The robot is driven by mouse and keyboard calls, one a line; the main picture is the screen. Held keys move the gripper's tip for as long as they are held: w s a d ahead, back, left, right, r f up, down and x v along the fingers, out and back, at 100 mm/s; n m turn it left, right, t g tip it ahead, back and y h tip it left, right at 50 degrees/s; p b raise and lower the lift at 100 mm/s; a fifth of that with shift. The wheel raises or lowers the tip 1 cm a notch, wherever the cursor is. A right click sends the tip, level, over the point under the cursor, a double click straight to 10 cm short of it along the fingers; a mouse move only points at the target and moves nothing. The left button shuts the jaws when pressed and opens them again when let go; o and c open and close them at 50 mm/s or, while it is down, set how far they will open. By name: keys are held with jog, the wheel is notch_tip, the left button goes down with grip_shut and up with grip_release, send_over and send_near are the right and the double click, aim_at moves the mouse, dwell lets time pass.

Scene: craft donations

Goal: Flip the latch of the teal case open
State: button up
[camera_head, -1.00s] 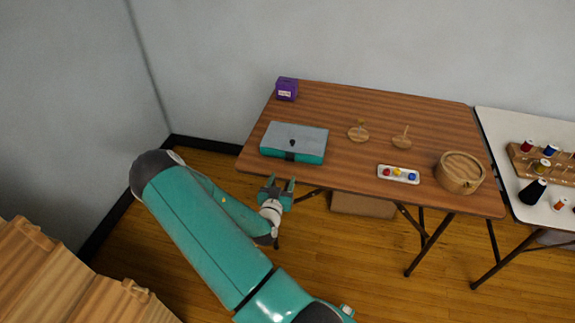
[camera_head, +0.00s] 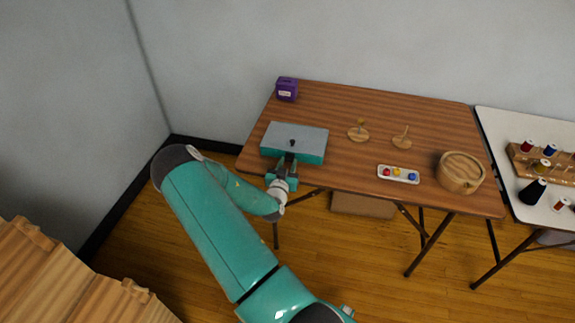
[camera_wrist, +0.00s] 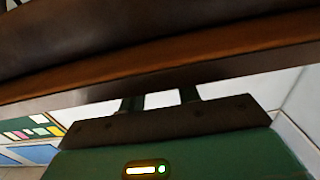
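The teal case (camera_head: 305,143) lies closed near the left front of the brown table, with a grey lid and a dark knob-like part on top. Its dark latch is on the front face, mostly hidden behind my gripper in the head view. My gripper (camera_head: 287,168) is at the table's front edge, right before the latch; I cannot tell whether it touches. In the wrist view two finger bases stand apart above the palm, but the fingertips are hidden behind a brown band, so how far they are open does not show.
The brown table (camera_head: 400,122) also holds a purple box (camera_head: 287,89), two wooden stands (camera_head: 358,134), a small white tray (camera_head: 398,175) and a round wooden box (camera_head: 460,172). A white table (camera_head: 509,180) with thread spools stands at the right.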

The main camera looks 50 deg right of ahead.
aim_at(289, 160)
jog(key=shift+c, duration=0.9)
jog(key=shift+r, duration=0.15)
jog(key=y, duration=0.1)
jog(key=r+g+y, duration=0.1)
jog(key=y, duration=0.1)
jog(key=shift+s+a+r+y, duration=0.15)
jog(key=shift+a+y, duration=0.05)
jog(key=shift+y, duration=0.1)
jog(key=r+g+y, duration=0.1)
jog(key=y, duration=0.2)
jog(key=shift+r+g, duration=0.2)
jog(key=shift+g, duration=0.2)
jog(key=y, duration=0.1)
jog(key=r+g+y, duration=0.1)
jog(key=y, duration=0.2)
jog(key=shift+d+r+g, duration=0.2)
jog(key=shift+r+g, duration=0.05)
jog(key=shift+g, duration=0.15)
jog(key=shift+w+d+r+g+y, duration=0.15)
jog(key=shift+g+y, duration=0.1)
jog(key=shift+y, duration=0.4)
jog(key=shift+r+g+y, duration=0.2)
jog(key=shift+g+y, duration=0.1)
jog(key=shift+y, duration=0.4)
jog(key=shift+w+d+r+g+y, duration=0.15)
jog(key=shift+g+y, duration=0.1)
jog(key=shift+y, duration=0.4)
